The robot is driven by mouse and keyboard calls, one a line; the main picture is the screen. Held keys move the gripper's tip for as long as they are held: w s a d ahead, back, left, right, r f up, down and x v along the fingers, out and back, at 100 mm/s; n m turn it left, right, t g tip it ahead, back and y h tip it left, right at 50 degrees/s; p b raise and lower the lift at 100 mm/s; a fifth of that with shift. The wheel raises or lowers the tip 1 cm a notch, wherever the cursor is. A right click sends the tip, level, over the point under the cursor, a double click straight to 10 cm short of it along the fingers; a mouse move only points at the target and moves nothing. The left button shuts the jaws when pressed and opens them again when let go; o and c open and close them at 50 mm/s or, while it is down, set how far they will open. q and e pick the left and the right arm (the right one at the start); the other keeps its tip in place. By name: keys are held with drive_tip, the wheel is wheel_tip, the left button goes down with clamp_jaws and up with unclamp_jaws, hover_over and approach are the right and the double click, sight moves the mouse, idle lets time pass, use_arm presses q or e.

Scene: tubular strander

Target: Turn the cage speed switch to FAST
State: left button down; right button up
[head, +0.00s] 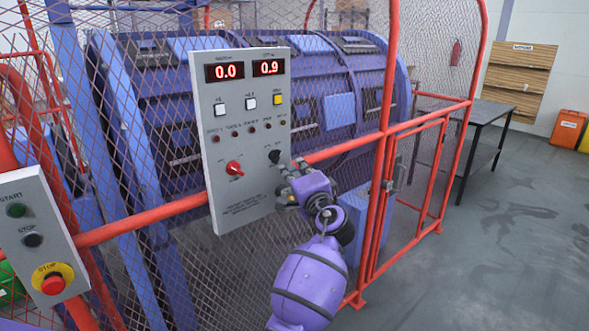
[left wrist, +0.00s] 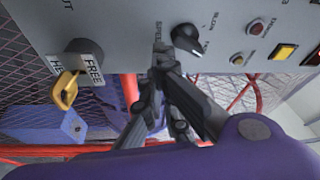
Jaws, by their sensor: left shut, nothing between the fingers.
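The cage speed switch is a black knob (head: 274,156) low on the right of the grey control panel (head: 238,100). In the left wrist view the knob (left wrist: 187,38) has a pale pointer mark on its lower right side, with small SLOW and FAST lettering to its right. I cannot tell surely which word the pointer meets. My left gripper (head: 287,180) is shut and empty, just below the knob. In the left wrist view its fingertips (left wrist: 165,62) are close beside the knob; contact is not clear. My right gripper is not in view.
A red knob (head: 235,168) sits left on the panel, under two red displays. Red rails (head: 150,217) and mesh guard the purple machine (head: 345,75). A box with a red stop button (head: 53,285) stands left.

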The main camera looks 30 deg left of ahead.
use_arm(q)
drive_tip(key=shift+f, duration=0.15)
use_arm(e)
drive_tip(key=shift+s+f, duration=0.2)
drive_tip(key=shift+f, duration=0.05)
use_arm(q)
drive_tip(key=shift+s, duration=0.1)
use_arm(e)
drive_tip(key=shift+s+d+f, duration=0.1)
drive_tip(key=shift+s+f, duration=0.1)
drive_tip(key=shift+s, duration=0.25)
